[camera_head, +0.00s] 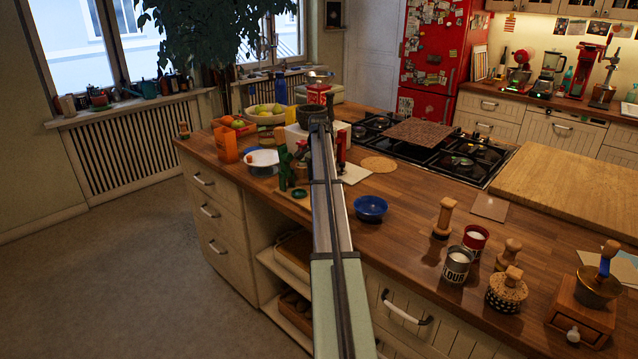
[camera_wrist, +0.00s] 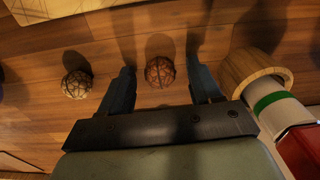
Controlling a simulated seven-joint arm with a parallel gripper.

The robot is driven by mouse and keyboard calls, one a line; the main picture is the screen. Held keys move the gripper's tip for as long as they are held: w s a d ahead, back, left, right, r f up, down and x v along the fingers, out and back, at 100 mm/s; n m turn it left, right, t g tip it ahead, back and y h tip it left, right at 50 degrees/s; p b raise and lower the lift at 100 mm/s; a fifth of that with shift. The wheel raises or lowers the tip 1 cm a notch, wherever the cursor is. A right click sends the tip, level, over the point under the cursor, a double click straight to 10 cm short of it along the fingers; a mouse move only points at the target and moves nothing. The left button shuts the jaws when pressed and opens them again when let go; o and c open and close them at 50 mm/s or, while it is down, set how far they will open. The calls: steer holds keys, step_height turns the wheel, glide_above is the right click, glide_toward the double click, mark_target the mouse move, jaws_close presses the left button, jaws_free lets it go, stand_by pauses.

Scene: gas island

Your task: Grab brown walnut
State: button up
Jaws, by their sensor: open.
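The brown walnut (camera_wrist: 160,71) is a small, round, reddish-brown thing with dark grooves, on the wooden counter in the wrist view. My gripper (camera_wrist: 162,75) is open, with one dark finger on each side of the walnut and a gap on both sides. I cannot tell how far above the counter the fingertips are. A second, paler walnut (camera_wrist: 77,84) with a net-like pattern lies left of the left finger, outside the jaws. In the head view my arm hides the area around the gripper, and I cannot make out the walnut there.
A wooden-rimmed container (camera_wrist: 255,74) with a white and green body is close to my right finger. A red object (camera_wrist: 303,148) stands beside it. In the head view, a blue bowl (camera_head: 370,208) and the stove (camera_head: 462,160) are right of my arm.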

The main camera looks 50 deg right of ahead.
steer(key=c, duration=1.1)
steer(key=shift+r, duration=0.1)
